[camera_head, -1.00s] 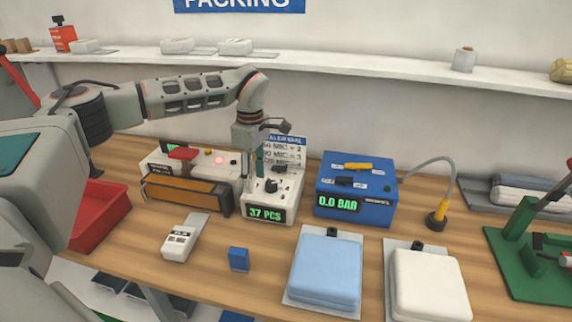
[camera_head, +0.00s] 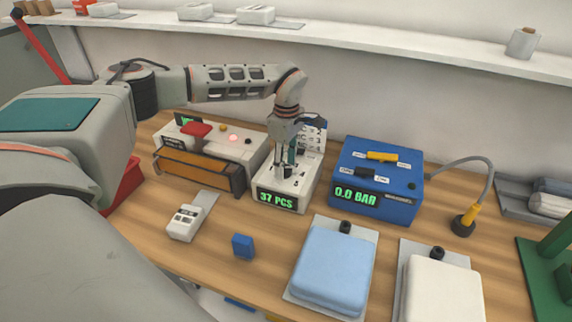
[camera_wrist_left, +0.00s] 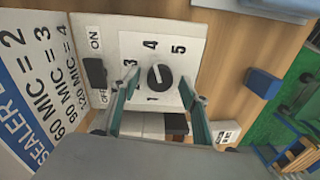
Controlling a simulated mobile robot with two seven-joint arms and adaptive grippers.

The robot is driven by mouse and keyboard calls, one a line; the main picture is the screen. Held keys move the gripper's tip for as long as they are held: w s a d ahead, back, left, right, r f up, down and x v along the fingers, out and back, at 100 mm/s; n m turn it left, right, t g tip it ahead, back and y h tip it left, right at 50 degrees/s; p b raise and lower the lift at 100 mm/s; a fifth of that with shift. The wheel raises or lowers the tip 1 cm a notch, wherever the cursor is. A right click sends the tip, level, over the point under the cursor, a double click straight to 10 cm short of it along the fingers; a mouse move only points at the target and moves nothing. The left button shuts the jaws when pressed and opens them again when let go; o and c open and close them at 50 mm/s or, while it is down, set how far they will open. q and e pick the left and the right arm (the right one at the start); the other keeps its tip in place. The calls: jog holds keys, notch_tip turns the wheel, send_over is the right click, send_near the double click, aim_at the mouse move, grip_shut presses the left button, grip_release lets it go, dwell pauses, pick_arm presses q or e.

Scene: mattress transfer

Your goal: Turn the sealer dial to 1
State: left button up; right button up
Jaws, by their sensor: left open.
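The black sealer dial (camera_wrist_left: 160,77) is a round knob on a white panel with printed numbers; 1, 3, 4 and 5 show in the left wrist view. Its pale mark is too small to read surely. The dial's white box (camera_head: 296,186) has a green "37 PCS" display in the head view. My left gripper (camera_head: 285,168) points down over this box. In the left wrist view its open fingers (camera_wrist_left: 160,82) stand on either side of the dial; I cannot tell whether they touch it. The dial is largely hidden by the fingers in the head view. My right gripper is not seen.
A black ON/OFF switch (camera_wrist_left: 96,73) and a sealer chart (camera_wrist_left: 38,70) are close to the dial. The orange-fronted machine (camera_head: 205,157) stands left, the blue "0.0 BAR" box (camera_head: 378,180) right. A blue block (camera_head: 243,246) and blue mattress (camera_head: 333,268) lie in front.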

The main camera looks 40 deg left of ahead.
pick_arm(q)
jog(key=shift+f, duration=0.35)
jog(key=c, duration=1.1)
